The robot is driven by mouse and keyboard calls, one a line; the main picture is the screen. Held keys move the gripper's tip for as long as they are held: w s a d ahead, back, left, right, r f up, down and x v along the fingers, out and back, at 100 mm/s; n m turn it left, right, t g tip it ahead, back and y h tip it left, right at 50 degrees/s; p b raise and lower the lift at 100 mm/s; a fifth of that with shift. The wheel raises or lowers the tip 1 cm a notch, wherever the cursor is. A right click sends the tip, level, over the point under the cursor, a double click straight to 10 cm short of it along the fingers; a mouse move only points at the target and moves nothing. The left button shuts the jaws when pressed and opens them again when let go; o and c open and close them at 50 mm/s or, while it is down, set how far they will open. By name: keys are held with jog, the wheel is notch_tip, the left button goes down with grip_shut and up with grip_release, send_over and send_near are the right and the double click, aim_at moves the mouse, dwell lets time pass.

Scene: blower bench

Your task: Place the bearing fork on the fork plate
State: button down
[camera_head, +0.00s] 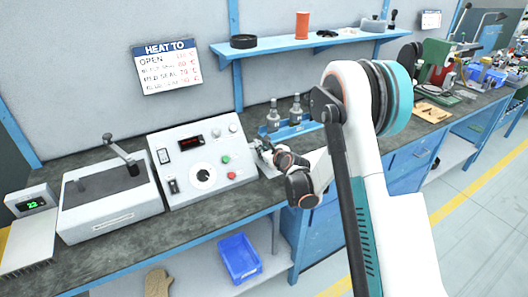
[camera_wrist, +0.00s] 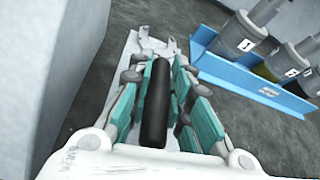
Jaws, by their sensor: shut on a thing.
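In the wrist view, my gripper (camera_wrist: 156,78) has its teal fingers closed on both sides of the black handle of the bearing fork (camera_wrist: 153,108). Pale metal prongs show beyond the fingertips, pointing away from the wrist. A flat pale plate (camera_wrist: 122,73), which looks like the fork plate, lies beneath the fork and fingers on the dark bench top. My fingers hide much of it. I cannot tell whether the fork touches it. In the head view, my gripper (camera_head: 262,154) is small beside the control box, and the fork is not clear there.
A white control box (camera_head: 203,162) stands close on the left. A blue rack (camera_wrist: 258,78) with numbered grey cylinders stands close on the right. A heater unit (camera_head: 108,202) is further left. A blue bin (camera_head: 240,258) sits on the lower shelf.

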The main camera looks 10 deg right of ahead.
jog(key=c, duration=1.5)
grip_release()
jog(key=shift+f, duration=0.1)
